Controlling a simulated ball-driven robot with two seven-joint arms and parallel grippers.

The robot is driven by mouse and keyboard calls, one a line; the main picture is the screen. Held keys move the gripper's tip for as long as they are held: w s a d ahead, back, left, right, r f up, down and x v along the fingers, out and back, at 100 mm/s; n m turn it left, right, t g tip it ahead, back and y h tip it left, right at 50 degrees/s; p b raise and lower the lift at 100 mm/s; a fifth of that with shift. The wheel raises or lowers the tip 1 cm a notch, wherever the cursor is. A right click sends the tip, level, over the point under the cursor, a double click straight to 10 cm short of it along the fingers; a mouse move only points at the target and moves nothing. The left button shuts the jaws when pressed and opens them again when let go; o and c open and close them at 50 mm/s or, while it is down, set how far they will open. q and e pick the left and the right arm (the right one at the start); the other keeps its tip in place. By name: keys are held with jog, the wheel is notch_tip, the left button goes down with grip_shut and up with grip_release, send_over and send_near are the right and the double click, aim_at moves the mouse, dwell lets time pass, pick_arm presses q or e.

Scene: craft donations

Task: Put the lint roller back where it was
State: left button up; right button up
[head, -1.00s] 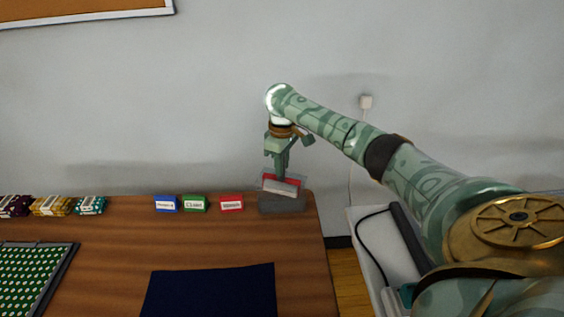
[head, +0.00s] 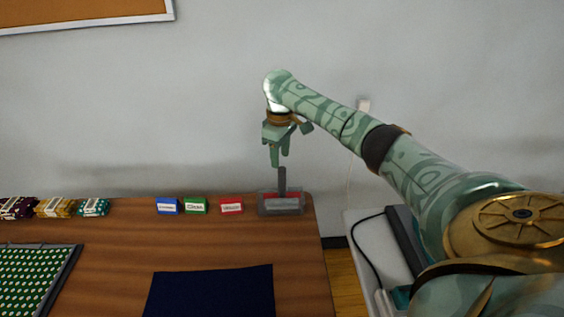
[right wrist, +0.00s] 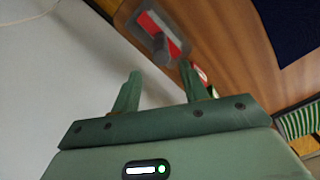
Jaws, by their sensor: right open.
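The lint roller, with a grey upright handle (head: 282,178) and a red part (head: 283,196), sits in a grey tray-like holder (head: 266,210) at the back right corner of the wooden table. My right gripper (head: 280,162) is open and empty just above the handle, apart from it or nearly so. In the right wrist view the red part (right wrist: 172,38) and the holder (right wrist: 134,27) lie beyond my open fingers (right wrist: 160,72). My left gripper is not in view.
Small labelled blue (head: 167,206), green (head: 195,205) and red (head: 231,205) boxes stand left of the holder. Patterned fabric bundles (head: 55,207) lie farther left. A navy mat (head: 212,292) lies in front. A white surface (head: 362,235) with a cable is right, past a gap.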

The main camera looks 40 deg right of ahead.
notch_tip(320, 180, up, 8)
jog(key=p, duration=0.3)
jog(key=shift+f, duration=0.15)
